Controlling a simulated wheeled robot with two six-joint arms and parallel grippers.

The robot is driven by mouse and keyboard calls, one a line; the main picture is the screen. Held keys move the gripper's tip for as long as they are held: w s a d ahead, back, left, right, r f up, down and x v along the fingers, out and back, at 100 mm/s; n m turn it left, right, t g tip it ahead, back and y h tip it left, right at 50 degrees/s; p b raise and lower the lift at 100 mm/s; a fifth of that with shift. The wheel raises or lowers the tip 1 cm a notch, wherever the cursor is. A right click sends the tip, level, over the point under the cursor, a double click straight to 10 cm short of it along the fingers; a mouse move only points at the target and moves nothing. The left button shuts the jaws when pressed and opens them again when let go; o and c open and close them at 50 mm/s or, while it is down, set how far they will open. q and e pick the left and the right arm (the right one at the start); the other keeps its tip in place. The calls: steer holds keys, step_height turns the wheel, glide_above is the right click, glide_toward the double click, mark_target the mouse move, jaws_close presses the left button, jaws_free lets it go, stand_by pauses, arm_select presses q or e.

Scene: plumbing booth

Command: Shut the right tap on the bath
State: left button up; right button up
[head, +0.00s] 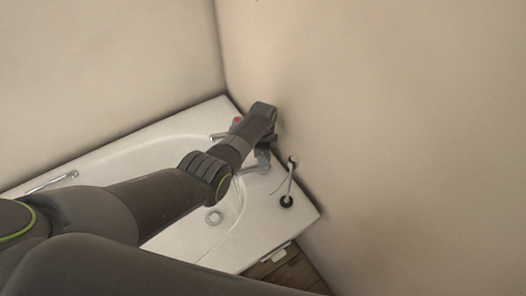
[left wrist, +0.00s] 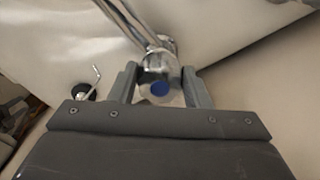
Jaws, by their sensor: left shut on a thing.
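The white bath (head: 285,225) stands in the corner below me. My left arm reaches across it to the taps at the far right end. My left gripper (head: 260,160) is at the right tap there, mostly hidden by my arm. In the left wrist view my left gripper (left wrist: 159,78) has its two grey fingers shut on either side of the right tap (left wrist: 160,90), a chrome knob with a blue dot on its end. A red mark of the other tap (head: 239,120) shows beyond my arm. How far the right tap is turned cannot be told. My right gripper is out of view.
A chrome fitting with a thin rod and black base (head: 288,190) stands on the bath's right end, close to the beige wall (head: 400,130). A chrome grab handle (head: 52,181) is on the left rim.

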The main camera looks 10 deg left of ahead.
arm_select(q)
steer(key=m+p, duration=0.1)
steer(key=m, duration=0.5)
steer(key=shift+w+m, duration=0.1)
steer(key=shift+m, duration=0.2)
steer(key=m, duration=0.5)
steer(key=shift+w+d+m, duration=0.1)
steer(key=shift+m, duration=0.2)
steer(key=o, duration=1)
steer(key=shift+r, duration=0.1)
steer(key=shift+r+p, duration=0.35)
steer(key=shift+p, duration=0.15)
step_height(320, 180, up, 6)
steer(key=p, duration=0.3)
steer(key=shift+f, duration=0.15)
step_height(320, 180, up, 11)
steer(key=p, duration=0.2)
